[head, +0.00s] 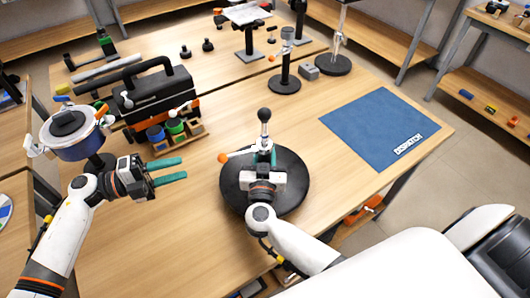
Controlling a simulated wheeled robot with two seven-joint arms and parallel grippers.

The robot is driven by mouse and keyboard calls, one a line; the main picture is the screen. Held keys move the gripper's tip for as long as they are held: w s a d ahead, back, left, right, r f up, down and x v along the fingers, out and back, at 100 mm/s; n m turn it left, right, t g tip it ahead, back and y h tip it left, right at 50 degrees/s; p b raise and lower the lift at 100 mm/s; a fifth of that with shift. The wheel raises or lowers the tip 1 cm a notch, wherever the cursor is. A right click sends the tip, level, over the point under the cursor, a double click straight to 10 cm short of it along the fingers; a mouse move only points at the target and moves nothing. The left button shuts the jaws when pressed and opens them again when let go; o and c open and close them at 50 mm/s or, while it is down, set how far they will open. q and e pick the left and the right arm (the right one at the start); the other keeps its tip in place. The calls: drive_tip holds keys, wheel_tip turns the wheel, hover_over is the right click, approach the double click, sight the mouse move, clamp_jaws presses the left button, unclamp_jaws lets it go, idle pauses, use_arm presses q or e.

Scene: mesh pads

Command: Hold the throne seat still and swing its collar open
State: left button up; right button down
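A round black disc, which I take for the throne seat (296,190), lies on the wooden table at the middle. Near its far side is an upright with a dark ball on top (264,115). A pale lever with an orange tip (223,158) sticks out left from there; it looks like the collar's arm. The collar itself is mostly hidden. My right gripper (263,157) is above the seat, its teal fingers around the base of the upright; whether they grip cannot be told. My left gripper (168,170) is open and empty, left of the seat, fingers pointing right.
A blue drum-like piece (80,148) on a stand is behind my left arm. A black handled case (155,95) and a wooden tray of small pots (188,138) stand at the left back. A blue mat (375,125) lies right. Small stands (284,84) are behind.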

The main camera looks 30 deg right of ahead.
use_arm(q)
drive_tip(key=shift+o, duration=0.2)
wheel_tip(320, 180, up, 6)
drive_tip(key=m+g+y, duration=0.3)
drive_tip(key=m+y, duration=0.1)
drive_tip(key=m, duration=0.5)
hover_over(222, 155)
drive_tip(key=s, duration=0.3)
drive_tip(key=d+f+m+t+y, duration=0.1)
drive_tip(key=d+m+y, duration=0.2)
drive_tip(key=m+y, duration=0.5)
drive_tip(key=w+a+m+t+y, duration=0.1)
drive_tip(key=y, duration=0.1)
drive_tip(key=w+a+m+t+y, duration=0.1)
drive_tip(key=m+t+y, duration=0.1)
drive_tip(key=w+a+m+t+y, duration=0.1)
drive_tip(key=shift+r+m+t+y, duration=0.3)
drive_tip(key=shift+r+y, duration=0.1)
drive_tip(key=shift+f, duration=1.95)
